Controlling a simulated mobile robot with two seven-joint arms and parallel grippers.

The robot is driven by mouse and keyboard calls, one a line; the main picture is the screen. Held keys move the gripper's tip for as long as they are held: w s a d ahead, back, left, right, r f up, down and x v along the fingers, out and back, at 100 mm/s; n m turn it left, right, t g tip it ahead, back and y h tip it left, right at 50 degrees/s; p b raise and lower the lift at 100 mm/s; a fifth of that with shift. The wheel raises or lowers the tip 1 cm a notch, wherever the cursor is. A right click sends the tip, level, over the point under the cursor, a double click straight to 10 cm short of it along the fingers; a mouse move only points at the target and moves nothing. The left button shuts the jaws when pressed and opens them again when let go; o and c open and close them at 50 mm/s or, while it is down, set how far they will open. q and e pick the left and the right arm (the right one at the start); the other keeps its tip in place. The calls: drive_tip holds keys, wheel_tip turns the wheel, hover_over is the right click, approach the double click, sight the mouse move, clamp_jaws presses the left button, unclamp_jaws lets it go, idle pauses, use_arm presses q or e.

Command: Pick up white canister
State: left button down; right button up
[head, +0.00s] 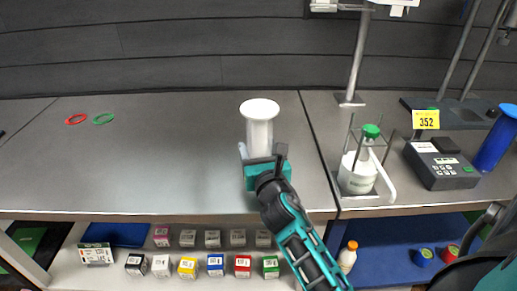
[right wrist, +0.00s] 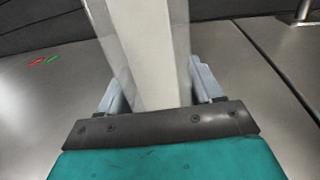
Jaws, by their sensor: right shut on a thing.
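The white canister (head: 260,130), a tall white cylinder with a wide flared top, stands upright over the grey bench near the bench's middle seam. My right gripper (head: 265,158) is shut on its lower part, with one finger on each side. In the right wrist view the canister (right wrist: 148,50) rises between the two fingers (right wrist: 155,95). The canister's base is hidden by the gripper, so I cannot tell whether it touches the bench. My left gripper is not in view.
A white bottle with a green cap (head: 371,131) stands in a metal stand to the right. A grey device (head: 440,165) and a blue cylinder (head: 497,140) are further right. Red (head: 76,119) and green (head: 104,118) rings lie on the left; the bench between is clear. Small boxes (head: 188,266) fill the lower shelf.

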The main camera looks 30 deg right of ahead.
sight(258, 132)
wheel_tip(258, 132, up, 5)
drive_tip(key=shift+r+p, duration=0.1)
drive_tip(key=shift+p, duration=0.8)
wheel_tip(258, 132, up, 14)
drive_tip(key=shift+r, duration=0.15)
drive_tip(key=s+a+f+n+y, duration=0.2)
drive_tip(key=s+a+f+y, duration=0.1)
drive_tip(key=f, duration=0.4)
drive_tip(key=s+a+f+n+t+y, duration=0.1)
drive_tip(key=s+a+f+n+y, duration=0.1)
drive_tip(key=s+a+f, duration=0.4)
wheel_tip(258, 132, down, 2)
drive_tip(key=a+y, duration=0.1)
drive_tip(key=a, duration=0.1)
drive_tip(key=shift+a, duration=0.3)
drive_tip(key=shift+f, duration=0.2)
